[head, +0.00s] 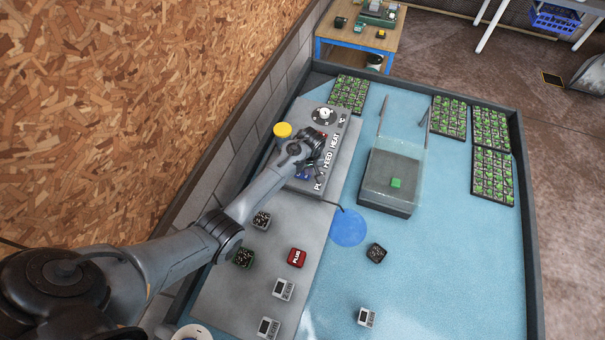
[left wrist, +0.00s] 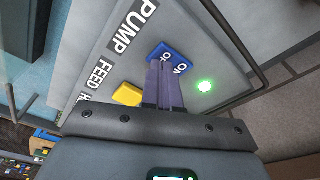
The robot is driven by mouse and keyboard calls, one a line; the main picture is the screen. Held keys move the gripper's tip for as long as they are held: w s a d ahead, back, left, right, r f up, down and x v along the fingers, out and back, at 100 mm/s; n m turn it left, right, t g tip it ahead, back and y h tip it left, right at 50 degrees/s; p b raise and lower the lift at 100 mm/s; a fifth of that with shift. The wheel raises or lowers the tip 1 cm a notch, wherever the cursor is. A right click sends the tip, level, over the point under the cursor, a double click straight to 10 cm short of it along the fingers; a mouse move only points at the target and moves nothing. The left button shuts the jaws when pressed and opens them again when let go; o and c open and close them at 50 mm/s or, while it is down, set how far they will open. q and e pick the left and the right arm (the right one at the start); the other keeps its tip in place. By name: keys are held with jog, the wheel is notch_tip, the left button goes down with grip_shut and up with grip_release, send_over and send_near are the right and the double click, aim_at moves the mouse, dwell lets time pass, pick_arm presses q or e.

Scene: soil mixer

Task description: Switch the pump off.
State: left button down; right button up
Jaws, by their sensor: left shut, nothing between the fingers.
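The grey control panel (head: 338,150) stands along the left side of the blue bench and carries the words PUMP, FEED and HEAT. In the left wrist view, a blue rocker switch (left wrist: 166,50) with white ON and OFF lettering sits by the PUMP label (left wrist: 133,24). A green lamp (left wrist: 204,86) beside it is lit. My left gripper (head: 312,163) is over the panel at the pump end. Its shut, empty fingers (left wrist: 163,66) overlap the blue switch's lower edge and hide part of it. I cannot tell whether they touch it. My right gripper is not in view.
A yellow switch (left wrist: 128,94) sits beside the blue one. Small pots, a red PLUG box (head: 297,257) and white meters lie nearer.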

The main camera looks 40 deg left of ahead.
pick_arm(q)
jog(key=shift+f, duration=0.4)
dwell(0.4)
jog(key=shift+f+b, duration=0.5)
jog(key=shift+b, duration=0.05)
jog(key=shift+r, duration=0.15)
notch_tip(320, 180, up, 4)
jog(key=p, duration=0.4)
jog(key=shift+p, duration=0.3)
jog(key=shift+r+p, duration=1.4)
jog(key=shift+p, duration=0.25)
jog(key=s+d+r+m+p, duration=0.2)
jog(key=s+d+r+m, duration=0.2)
jog(key=s, duration=0.6)
jog(key=s+d+r+m+t+h+p, duration=0.1)
jog(key=s+d+r+m, duration=0.3)
jog(key=s+r, duration=0.4)
jog(key=s+d+r+m+t+p, duration=0.1)
jog(key=s+d+r+m+p, duration=0.2)
jog(key=s, duration=0.9)
jog(key=d+r+m, duration=0.1)
jog(key=d+r, duration=0.2)
jog(key=r, duration=0.1)
jog(key=shift+s+d+h, duration=0.3)
jog(key=shift+s+d, duration=0.05)
jog(key=shift+s, duration=0.05)
